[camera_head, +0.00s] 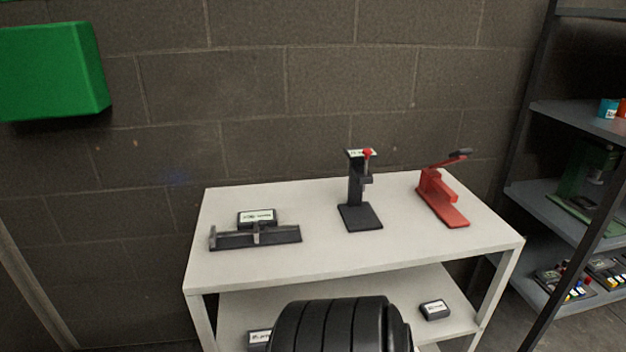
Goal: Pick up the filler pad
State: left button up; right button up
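I cannot tell for certain which thing is the filler pad; the labels are too small to read. A small dark block with a white-green label (257,216) sits on the white table top, behind a dark bar-shaped tool (277,237). Two similar dark blocks with white labels are on the lower shelf: one at the right (434,310), and one at the left (257,341), cut off by the bottom edge of the picture. Neither of my grippers is in view.
The white table (300,262) also holds a black upright press with a red knob (359,190) and a red lever tool (441,199). A dark rack (565,118) stands at the right. A green box (52,72) is at the upper left. The table's front strip is clear.

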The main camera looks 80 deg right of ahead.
aim_at(437, 309)
jog(key=z, duration=2.85)
